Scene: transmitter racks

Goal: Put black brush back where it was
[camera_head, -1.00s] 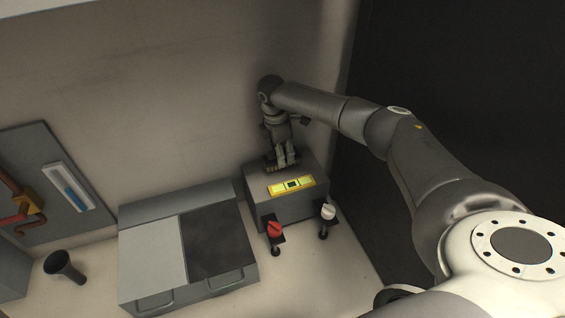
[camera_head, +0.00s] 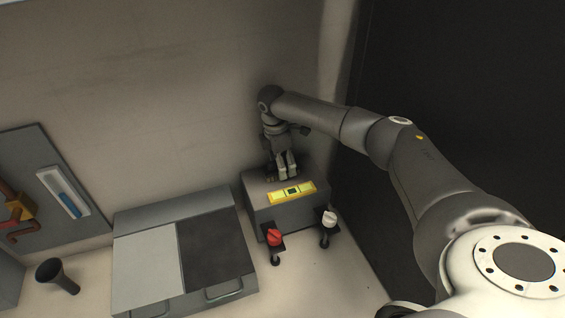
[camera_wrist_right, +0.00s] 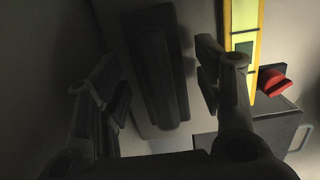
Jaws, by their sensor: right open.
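My right gripper (camera_head: 284,172) points down over the back part of the grey box (camera_head: 290,212), near the wall. In the right wrist view its two fingers (camera_wrist_right: 165,85) are spread apart and open. A long dark object, which looks like the black brush (camera_wrist_right: 158,70), lies on the box between the fingers, with a gap on both sides. In the head view I cannot make out the brush at the gripper. My left gripper is not in view.
The box has a yellow-framed label (camera_head: 292,192), a red knob (camera_head: 274,238) and a white knob (camera_head: 329,219). Left of it is a grey two-panel case (camera_head: 150,262) with handles. A dark flared cup (camera_head: 58,275) and a wall panel (camera_head: 85,220) are farther left.

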